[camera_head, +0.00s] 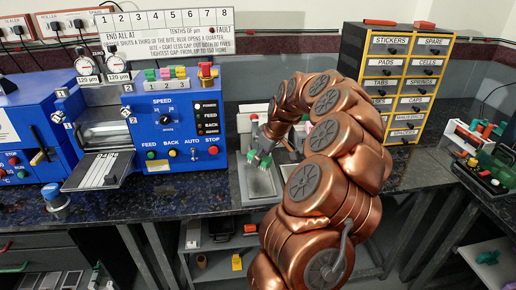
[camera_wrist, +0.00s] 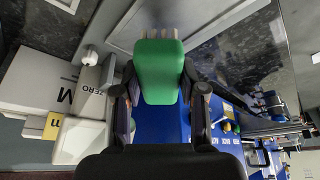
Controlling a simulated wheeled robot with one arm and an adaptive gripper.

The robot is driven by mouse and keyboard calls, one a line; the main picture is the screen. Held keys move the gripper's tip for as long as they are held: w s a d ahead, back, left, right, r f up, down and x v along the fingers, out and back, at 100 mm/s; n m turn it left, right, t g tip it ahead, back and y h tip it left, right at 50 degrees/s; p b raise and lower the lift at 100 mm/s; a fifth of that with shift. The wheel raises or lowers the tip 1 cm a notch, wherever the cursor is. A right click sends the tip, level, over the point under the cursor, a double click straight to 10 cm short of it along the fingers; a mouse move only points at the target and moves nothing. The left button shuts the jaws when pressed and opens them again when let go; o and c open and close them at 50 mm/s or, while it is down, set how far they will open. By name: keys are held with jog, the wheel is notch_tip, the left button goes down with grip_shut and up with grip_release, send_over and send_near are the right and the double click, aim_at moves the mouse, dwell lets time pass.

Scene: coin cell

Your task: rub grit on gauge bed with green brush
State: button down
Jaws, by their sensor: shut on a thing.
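My gripper (camera_wrist: 160,95) is shut on the green brush (camera_wrist: 160,68), which stands between the two fingers in the wrist view. Pale bristles seem to show past its far end. In the head view my gripper (camera_head: 262,157) is small, over the bench beside the blue machine, with a bit of green at its tip. A white gauge body with ZERO and M markings (camera_wrist: 65,80) lies left of the brush in the wrist view. In the head view a pale metal plate (camera_head: 260,184), perhaps the gauge bed, lies below my gripper. I cannot make out grit or whether the brush touches anything.
The blue machine (camera_head: 178,128) with buttons and a slotted plate (camera_head: 100,171) stands left of my gripper. A yellow-and-black drawer cabinet (camera_head: 405,85) stands behind my arm. A tray with green and red items (camera_head: 485,165) is far right. Speckled bench shows between them.

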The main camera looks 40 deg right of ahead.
jog(key=shift+r, duration=1.75)
jog(key=shift+w+a, duration=0.1)
